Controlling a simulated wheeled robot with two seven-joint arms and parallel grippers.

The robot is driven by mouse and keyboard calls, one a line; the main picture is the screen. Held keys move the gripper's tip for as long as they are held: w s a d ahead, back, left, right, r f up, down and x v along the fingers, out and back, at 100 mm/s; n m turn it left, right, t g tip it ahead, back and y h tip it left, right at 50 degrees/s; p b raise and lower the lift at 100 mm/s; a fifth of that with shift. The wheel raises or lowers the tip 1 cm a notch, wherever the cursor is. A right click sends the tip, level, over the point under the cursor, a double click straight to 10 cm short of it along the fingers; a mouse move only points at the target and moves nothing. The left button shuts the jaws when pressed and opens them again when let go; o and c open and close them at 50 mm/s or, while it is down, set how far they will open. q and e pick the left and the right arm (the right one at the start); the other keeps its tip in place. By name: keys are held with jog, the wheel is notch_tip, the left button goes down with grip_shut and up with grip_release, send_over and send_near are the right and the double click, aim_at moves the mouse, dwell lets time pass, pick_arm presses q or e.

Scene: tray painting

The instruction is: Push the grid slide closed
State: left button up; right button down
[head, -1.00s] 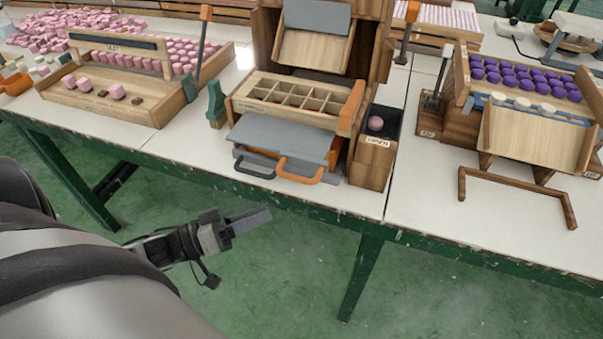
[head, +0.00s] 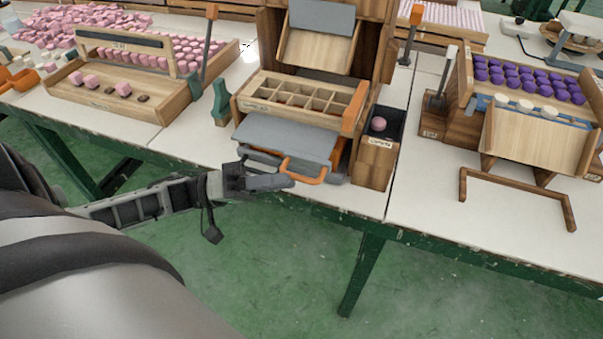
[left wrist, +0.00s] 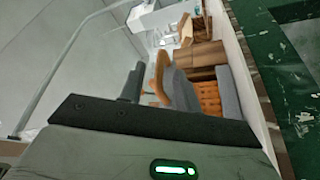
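The wooden grid (head: 262,103) of empty square compartments sits at the front of the wooden press-like station. A grey plate (head: 285,137) juts out below it, over the table's front edge. An orange handle (head: 305,177) and a dark grey handle (head: 262,158) stick out under the plate; I cannot tell which belongs to the grid slide. My left gripper (head: 270,182) is just in front of the handles, partly covering the dark one. Its fingers look apart in the left wrist view (left wrist: 180,88), with an orange handle (left wrist: 160,75) near them. Contact is unclear. My right gripper is out of view.
A dark-lined wooden bin (head: 375,155) with a pink ball stands right of the station. A green block (head: 220,103) stands left. A wooden tray (head: 110,100) with pink pieces is further left, and a rack of purple pieces (head: 525,80) is at the right.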

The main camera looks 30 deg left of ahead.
aim_at(302, 177)
pick_arm(q)
jog(key=shift+x, duration=2.35)
